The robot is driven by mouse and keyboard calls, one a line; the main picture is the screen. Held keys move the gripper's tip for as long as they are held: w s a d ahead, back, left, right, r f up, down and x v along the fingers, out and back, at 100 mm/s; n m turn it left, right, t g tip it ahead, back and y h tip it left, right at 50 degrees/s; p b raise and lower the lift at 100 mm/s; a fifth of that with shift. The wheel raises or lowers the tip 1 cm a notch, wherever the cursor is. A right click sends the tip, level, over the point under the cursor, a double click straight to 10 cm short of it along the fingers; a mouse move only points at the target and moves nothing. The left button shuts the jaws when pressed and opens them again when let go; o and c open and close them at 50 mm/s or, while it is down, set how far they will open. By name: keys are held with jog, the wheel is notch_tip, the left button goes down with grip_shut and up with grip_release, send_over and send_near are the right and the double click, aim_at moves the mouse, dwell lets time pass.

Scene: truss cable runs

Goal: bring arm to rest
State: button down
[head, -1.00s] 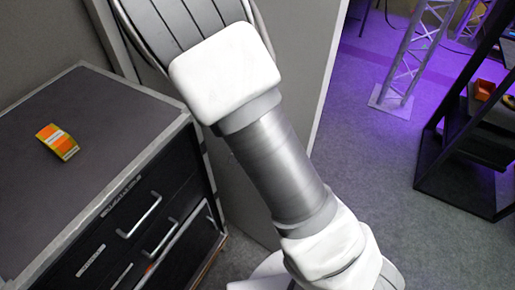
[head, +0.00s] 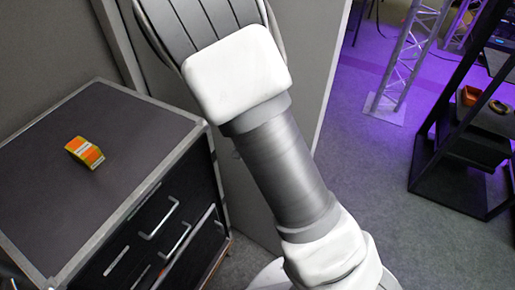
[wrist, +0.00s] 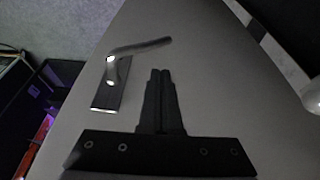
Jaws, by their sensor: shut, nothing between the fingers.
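My gripper (wrist: 160,76) shows in the wrist view with its two dark fingers together, shut and empty. It is in front of a plain grey panel (wrist: 215,60). A metal lever handle on a plate (wrist: 110,85) is on that panel, just left of the fingertips in the picture; the fingers appear apart from it. In the head view my arm crosses the middle of the picture, and my gripper is not visible there.
A dark drawer cabinet (head: 130,110) stands at the left, with an orange and yellow box (head: 85,152) on top. A black shelf rack (head: 450,140) with bins is at the right. A truss leg (head: 400,65) stands behind. Grey floor (head: 365,165) lies open between.

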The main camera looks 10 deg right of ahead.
jog(key=shift+s+a+r, duration=0.15)
jog(key=shift+r, duration=0.4)
jog(key=s+r+n+y+b, duration=0.35)
jog(key=s+r, duration=0.65)
jog(key=r, duration=0.4)
jog(key=s+d+r+n+t+b, duration=0.1)
jog(key=s+r+n, duration=0.3)
jog(key=s, duration=0.8)
jog(key=shift+s+d+r+t+h+b, duration=0.3)
jog(key=shift+d+r+t+h, duration=0.15)
jog(key=shift+d+r+t, duration=0.5)
jog(key=shift+w+a+r+n, duration=0.1)
jog(key=shift+a+r+n, duration=0.05)
jog(key=shift+a+n, duration=0.15)
